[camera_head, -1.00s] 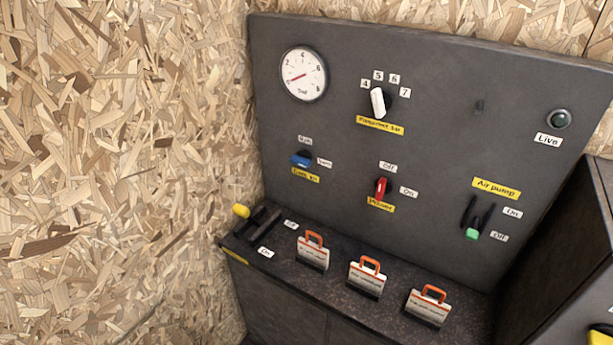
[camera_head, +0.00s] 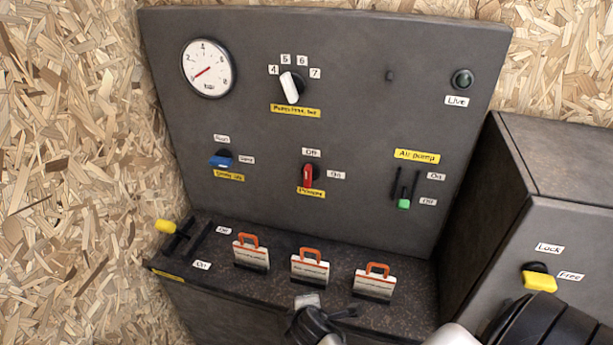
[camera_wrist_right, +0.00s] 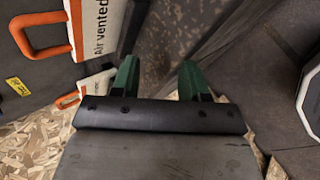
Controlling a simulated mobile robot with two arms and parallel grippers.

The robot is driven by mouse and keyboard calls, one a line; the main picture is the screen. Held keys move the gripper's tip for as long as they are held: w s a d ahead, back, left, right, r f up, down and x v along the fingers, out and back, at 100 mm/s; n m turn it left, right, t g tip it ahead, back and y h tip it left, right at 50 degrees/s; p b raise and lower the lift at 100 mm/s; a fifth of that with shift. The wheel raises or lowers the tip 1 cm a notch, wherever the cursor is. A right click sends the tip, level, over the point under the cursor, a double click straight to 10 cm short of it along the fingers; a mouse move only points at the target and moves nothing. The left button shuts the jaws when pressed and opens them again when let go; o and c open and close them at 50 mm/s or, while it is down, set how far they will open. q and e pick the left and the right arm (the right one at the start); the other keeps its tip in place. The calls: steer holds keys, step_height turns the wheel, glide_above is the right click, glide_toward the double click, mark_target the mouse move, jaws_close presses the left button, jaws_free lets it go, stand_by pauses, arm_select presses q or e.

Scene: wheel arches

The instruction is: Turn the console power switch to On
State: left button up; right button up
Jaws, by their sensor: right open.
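The power switch (camera_head: 308,177) is a red handle in the middle of the dark upright console panel. It stands close to upright, towards the Off label (camera_head: 311,152). The On label (camera_head: 336,175) is to its right, and a yellow name label (camera_head: 310,194) is below it. My right gripper (camera_wrist_right: 158,76) is open and empty, its green fingers apart in the right wrist view. In the head view it is at the bottom edge, below and in front of the console shelf, well apart from the switch. My left gripper is not in view.
Several white tags with orange handles, such as the middle one (camera_head: 310,268), stand on the console shelf (camera_head: 225,262). A yellow-tipped lever (camera_head: 167,227) is at its left. A blue switch (camera_head: 221,162) and green slider (camera_head: 404,203) flank the power switch. A dark cabinet (camera_head: 570,230) stands right.

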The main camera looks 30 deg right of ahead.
steer(key=w+r+n+t+h, duration=0.1)
steer(key=w+r+n, duration=0.1)
steer(key=r, duration=0.1)
steer(key=w+d+r+n+h, duration=0.1)
steer(key=w+r+n, duration=0.1)
steer(key=w+r, duration=0.1)
steer(key=w+d+r+n+t+h, duration=0.1)
steer(key=w+r+n, duration=0.1)
steer(key=r, duration=0.1)
steer(key=shift+w+d+r+t+h, duration=0.15)
steer(key=shift+w+r+t+h, duration=0.15)
steer(key=shift+w+r+h, duration=0.1)
steer(key=n+t+h, duration=0.2)
steer(key=n+h, duration=0.3)
steer(key=n, duration=0.2)
glide_toward(306, 175)
steer(key=p+x, duration=0.1)
steer(key=x, duration=0.9)
steer(key=shift+w+d, duration=0.1)
steer(key=shift+d, duration=0.05)
steer(key=shift+c, duration=0.3)
jaws_close()
